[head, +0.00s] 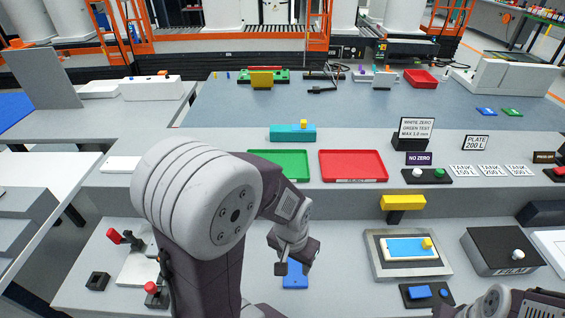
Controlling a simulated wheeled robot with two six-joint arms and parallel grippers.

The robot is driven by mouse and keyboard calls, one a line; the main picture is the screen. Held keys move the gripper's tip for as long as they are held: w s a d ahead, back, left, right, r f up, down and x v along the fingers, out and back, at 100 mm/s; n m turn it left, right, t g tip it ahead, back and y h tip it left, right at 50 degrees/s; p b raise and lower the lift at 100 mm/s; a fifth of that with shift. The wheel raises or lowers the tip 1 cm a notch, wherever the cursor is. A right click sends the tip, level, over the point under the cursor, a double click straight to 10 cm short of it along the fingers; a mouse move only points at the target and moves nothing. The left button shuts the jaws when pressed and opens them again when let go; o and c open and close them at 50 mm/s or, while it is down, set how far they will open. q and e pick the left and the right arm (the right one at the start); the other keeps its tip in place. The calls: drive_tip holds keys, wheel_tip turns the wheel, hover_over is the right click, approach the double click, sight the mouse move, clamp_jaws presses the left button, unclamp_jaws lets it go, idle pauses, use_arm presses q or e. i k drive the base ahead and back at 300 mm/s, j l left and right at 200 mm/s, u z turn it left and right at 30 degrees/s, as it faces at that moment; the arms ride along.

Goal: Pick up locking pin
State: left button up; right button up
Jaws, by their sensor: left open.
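No part in the head view is labelled as the locking pin, and I cannot tell for sure which one it is. Two red-knobbed parts stand at the lower left: one red knob (114,236) by a pale plate, and another red knob (151,288) on a dark block nearer me. My left gripper (297,266) points down, open, over a flat blue piece (295,281) on the lower grey bench. I see nothing held in it, and I cannot tell whether it touches the blue piece. Part of my right arm shows at the lower right corner; its gripper is out of view.
A green tray (279,152) and a red tray (353,152) lie on the raised ledge behind. A framed blue plate with a yellow knob (427,243) and a dark box (503,258) stand to the right. A small black block (97,281) sits at the left.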

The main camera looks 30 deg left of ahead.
sight(151, 288)
drive_tip(key=u, duration=2.85)
drive_tip(key=i+j+z, duration=0.1)
drive_tip(key=j+z, duration=0.8)
drive_tip(key=j, duration=0.25)
drive_tip(key=k+j+z, duration=0.15)
drive_tip(key=j+z, duration=0.3)
drive_tip(key=k+j+z, duration=0.2)
drive_tip(key=j+z, duration=0.25)
drive_tip(key=j, duration=0.2)
